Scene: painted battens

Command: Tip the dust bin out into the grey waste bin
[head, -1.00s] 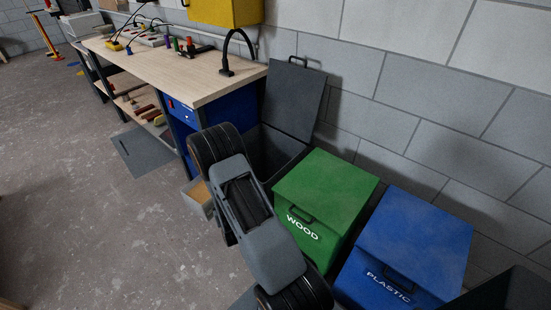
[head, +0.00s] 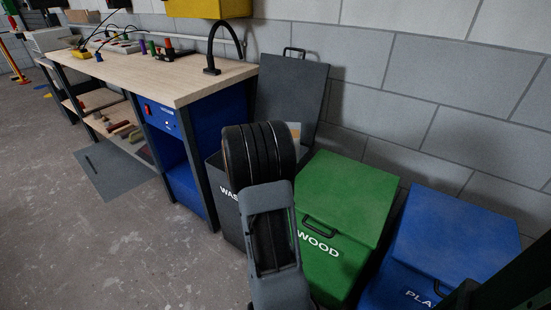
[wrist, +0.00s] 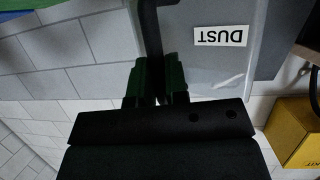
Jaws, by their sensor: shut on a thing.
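The grey waste bin (head: 227,205), marked "WAS…", stands beside the workbench with its lid (head: 290,95) raised against the wall. My arm hides much of it and its opening. In the wrist view the dust bin (wrist: 205,65) is a pale grey box with an upside-down "DUST" label. My gripper (wrist: 157,82) has green fingers shut on its dark handle (wrist: 150,30). In the head view only a small grey and tan corner of the dust bin (head: 295,129) shows beside my arm, in front of the raised lid. Its contents and exact tilt cannot be told.
The green wood bin (head: 350,195) and blue plastic bin (head: 455,235) stand shut to the right. The workbench (head: 150,72) is on the left, with a black curved lamp (head: 213,50) at its near end. A yellow box (wrist: 295,130) shows in the wrist view.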

